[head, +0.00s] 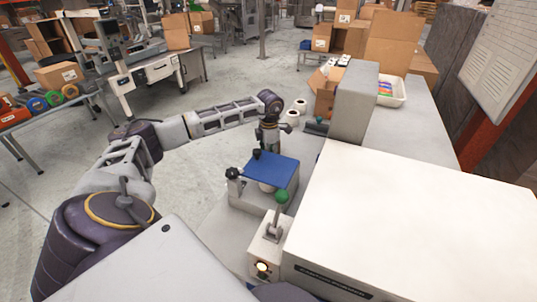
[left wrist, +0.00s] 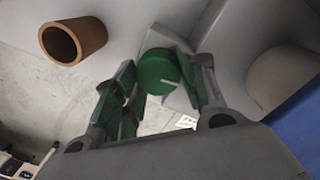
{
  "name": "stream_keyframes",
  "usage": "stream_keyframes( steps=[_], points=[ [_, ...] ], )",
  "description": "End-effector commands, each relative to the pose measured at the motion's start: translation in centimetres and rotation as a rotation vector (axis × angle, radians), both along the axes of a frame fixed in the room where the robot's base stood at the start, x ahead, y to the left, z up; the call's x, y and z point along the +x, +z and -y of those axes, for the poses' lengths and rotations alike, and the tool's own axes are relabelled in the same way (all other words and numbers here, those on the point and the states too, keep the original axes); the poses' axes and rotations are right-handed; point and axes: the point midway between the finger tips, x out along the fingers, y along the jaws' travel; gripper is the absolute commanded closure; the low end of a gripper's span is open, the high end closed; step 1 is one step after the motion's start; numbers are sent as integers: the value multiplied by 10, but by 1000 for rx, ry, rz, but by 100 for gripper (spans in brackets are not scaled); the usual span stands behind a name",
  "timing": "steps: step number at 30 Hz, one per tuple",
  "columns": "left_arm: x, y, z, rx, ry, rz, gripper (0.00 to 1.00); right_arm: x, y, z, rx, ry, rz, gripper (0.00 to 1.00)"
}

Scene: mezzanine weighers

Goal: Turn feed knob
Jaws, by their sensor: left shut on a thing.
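A round green knob (left wrist: 158,72) shows in the left wrist view, against a pale grey surface. My left gripper (head: 267,143) is shut on it, with one green-padded finger on each side of the knob. In the head view the gripper points down just behind the blue plate (head: 271,170) of the weigher, and the knob is hidden there. The blue plate's edge also shows at the right of the left wrist view (left wrist: 303,132). My right gripper is in neither view.
A lever with a green ball (head: 281,196) stands in front of the plate, above a lit button (head: 263,267). Black knobs (head: 233,173) flank the weigher. A large white cabinet (head: 400,220) fills the right.

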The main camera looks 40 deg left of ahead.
Motion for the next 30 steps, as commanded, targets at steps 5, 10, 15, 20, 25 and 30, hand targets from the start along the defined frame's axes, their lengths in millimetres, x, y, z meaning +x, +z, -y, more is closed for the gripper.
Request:
stream_keyframes(
  steps=[5,10,15,20,25,30],
  points=[
    [1,2,-1,1,2,4,43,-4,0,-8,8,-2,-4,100],
    [1,1,0,1,2,3,37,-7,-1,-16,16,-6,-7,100],
    [0,1,0,0,2,1,37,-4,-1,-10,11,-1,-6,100],
    [0,0,0,0,9,0,37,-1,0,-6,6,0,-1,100],
    [0,0,0,0,44,0,37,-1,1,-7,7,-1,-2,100],
    [0,0,0,0,108,0,37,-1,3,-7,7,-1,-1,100]
  ],
)
